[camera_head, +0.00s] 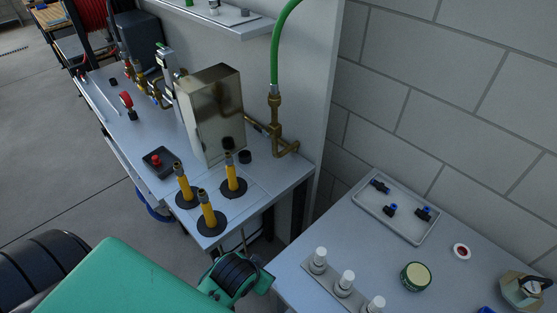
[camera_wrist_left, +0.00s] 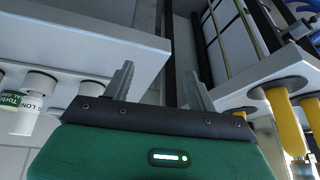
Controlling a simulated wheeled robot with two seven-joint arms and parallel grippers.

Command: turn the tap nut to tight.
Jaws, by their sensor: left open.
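A brass pipe with nut-like fittings (camera_head: 275,122) rises beside the metal box and joins a green hose (camera_head: 277,50) at the wall. I cannot tell for sure which fitting is the tap nut. My left gripper (camera_head: 232,243) is low in front of the bench edge, well apart from the brass pipe. In the left wrist view its two grey fingers (camera_wrist_left: 160,88) are spread with nothing between them, over the gap between two tables. My right gripper is not in view.
Yellow tubes (camera_head: 207,213) on black bases stand at the bench's near end, by the metal box (camera_head: 211,112) and a red button (camera_head: 156,160). The right table holds a tray (camera_head: 367,205) of black fittings, white-capped bottles (camera_head: 346,280) and a green tin (camera_head: 415,277).

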